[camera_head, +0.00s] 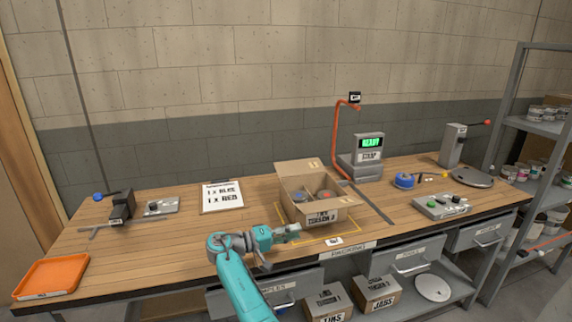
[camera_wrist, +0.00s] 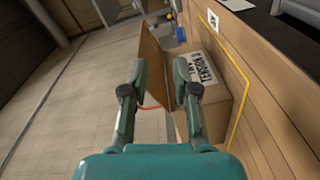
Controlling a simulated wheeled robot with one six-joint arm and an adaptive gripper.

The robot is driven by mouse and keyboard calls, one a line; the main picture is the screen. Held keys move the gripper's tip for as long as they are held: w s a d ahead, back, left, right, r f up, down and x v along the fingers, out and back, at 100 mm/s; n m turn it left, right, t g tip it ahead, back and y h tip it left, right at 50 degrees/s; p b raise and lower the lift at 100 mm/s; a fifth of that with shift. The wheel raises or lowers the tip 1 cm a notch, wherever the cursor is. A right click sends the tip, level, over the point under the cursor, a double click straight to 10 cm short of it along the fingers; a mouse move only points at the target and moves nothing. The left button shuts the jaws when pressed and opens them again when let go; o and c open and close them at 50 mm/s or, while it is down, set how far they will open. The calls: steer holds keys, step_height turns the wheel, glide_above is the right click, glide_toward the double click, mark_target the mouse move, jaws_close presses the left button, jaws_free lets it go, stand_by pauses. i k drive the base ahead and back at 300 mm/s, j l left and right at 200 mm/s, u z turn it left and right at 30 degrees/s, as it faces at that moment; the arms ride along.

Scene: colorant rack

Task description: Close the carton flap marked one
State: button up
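An open cardboard carton (camera_head: 322,217) stands on the bench with printed lettering on its front. Its flaps stand up or splay outward; the back flap (camera_head: 298,174) carries a small label too small to read, so I cannot tell which is marked one. Two cans, one with a red top (camera_head: 325,193), sit inside. My gripper (camera_head: 297,231) is low at the carton's front left. In the wrist view its fingers (camera_wrist: 160,72) are apart with nothing held. The carton (camera_wrist: 222,104) lies beyond the right finger, and a raised flap (camera_wrist: 153,62) shows between the fingers.
A yellow outline (camera_head: 331,241) on the bench surrounds the carton. A clipboard (camera_head: 222,196) lies to its left. An orange curved post (camera_head: 336,140) and a scale with a lit display (camera_head: 368,155) stand behind right. An orange tray (camera_head: 52,277) is far left.

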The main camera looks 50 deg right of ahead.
mark_target(304, 166)
steer(key=i+l, duration=1.05)
steer(key=i, duration=0.1)
